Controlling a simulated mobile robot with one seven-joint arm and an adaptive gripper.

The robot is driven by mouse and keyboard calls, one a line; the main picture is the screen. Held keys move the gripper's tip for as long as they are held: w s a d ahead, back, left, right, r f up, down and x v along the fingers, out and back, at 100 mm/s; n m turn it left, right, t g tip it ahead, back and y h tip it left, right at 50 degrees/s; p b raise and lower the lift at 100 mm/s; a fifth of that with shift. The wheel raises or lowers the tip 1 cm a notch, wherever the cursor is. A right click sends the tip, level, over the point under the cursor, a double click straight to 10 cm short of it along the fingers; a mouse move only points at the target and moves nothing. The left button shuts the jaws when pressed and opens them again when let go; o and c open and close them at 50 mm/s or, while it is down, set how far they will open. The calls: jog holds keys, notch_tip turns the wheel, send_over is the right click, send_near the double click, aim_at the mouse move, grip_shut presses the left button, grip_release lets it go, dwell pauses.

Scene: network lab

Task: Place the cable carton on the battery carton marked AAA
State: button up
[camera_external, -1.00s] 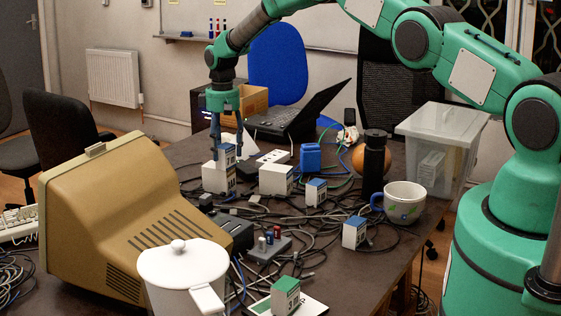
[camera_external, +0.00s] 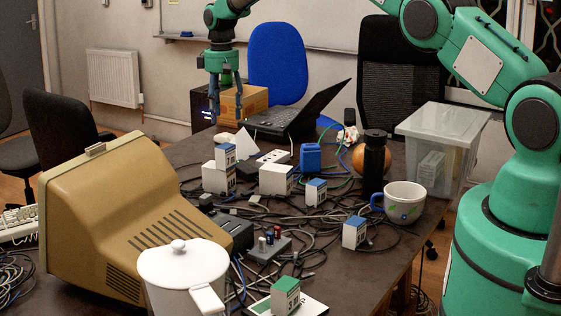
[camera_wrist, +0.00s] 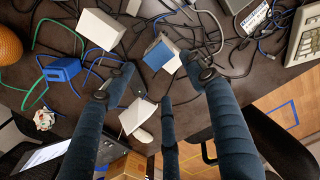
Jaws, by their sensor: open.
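A small white carton with a blue top, apparently the cable carton (camera_external: 225,157), rests upright on a larger white carton, apparently the battery carton (camera_external: 216,180), towards the far left of the table. The print on both is too small to read. The small carton also shows in the wrist view (camera_wrist: 160,53), beyond my fingertips; the carton beneath is mostly hidden there. My gripper (camera_external: 226,115) is open and empty, well above the stack and apart from it. Its spread fingers also show in the wrist view (camera_wrist: 154,84).
Another white carton (camera_external: 275,180) stands right of the stack. Small blue-topped cartons (camera_external: 316,192) and (camera_external: 355,236) and a green-topped one (camera_external: 285,297) stand nearer. Cables cover the middle. A laptop (camera_external: 290,118) and cardboard box (camera_external: 243,103) are behind; a beige monitor (camera_external: 135,215) stands left.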

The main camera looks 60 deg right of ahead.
dwell(0.6)
